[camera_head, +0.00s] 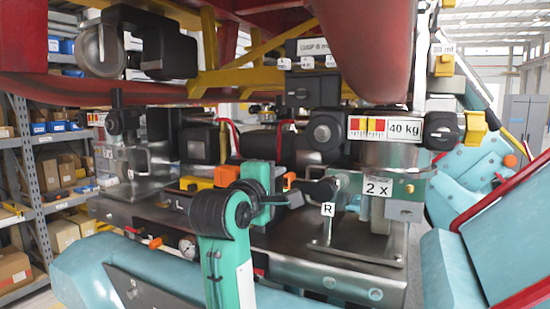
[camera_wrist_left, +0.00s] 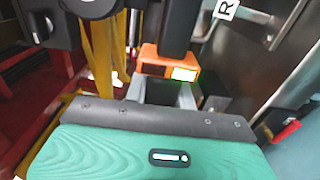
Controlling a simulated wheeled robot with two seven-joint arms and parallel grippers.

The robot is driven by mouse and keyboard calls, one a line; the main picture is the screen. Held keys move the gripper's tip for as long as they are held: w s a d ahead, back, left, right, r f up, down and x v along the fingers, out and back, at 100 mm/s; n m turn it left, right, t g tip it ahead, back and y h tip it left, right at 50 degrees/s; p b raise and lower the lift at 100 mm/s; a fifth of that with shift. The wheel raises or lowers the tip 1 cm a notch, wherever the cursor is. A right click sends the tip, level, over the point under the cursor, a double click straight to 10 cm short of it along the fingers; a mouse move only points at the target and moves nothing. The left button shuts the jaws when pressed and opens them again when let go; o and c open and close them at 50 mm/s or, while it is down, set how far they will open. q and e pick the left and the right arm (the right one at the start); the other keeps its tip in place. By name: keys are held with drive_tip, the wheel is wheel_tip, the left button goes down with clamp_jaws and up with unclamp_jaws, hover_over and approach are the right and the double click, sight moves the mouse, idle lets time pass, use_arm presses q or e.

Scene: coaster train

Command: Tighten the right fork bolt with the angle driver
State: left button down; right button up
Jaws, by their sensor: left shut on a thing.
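My left gripper (camera_head: 284,197) is in the middle of the head view, at the end of my green arm. It is shut on the angle driver (camera_head: 290,180), which shows as an orange and black tool. In the left wrist view the driver's orange part (camera_wrist_left: 150,57), with a lit green display, sits just beyond the grey fingers (camera_wrist_left: 172,94). A black part of it reaches away from me. In the head view the driver's dark front reaches right, near the "R" label (camera_head: 327,209). The right fork bolt is not clear, so contact cannot be told. My right gripper is out of view.
A metal bracket marked "2 x" (camera_head: 377,187) and a block marked "40 kg" (camera_head: 385,128) stand close on the right. Red and yellow frame parts hang overhead. Teal padding (camera_head: 455,255) fills the lower right.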

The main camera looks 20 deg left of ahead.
use_arm(q)
drive_tip(key=shift+s+d+f, duration=0.2)
drive_tip(key=shift+s+f, duration=0.1)
drive_tip(key=shift+f, duration=0.35)
drive_tip(key=shift+w, duration=0.1)
drive_tip(key=shift+w+d, duration=0.1)
drive_tip(key=shift+w, duration=1.85)
drive_tip(key=shift+w+d+r, duration=0.1)
drive_tip(key=shift+w, duration=1.8)
idle(1.4)
drive_tip(key=shift+s, duration=0.15)
idle(0.7)
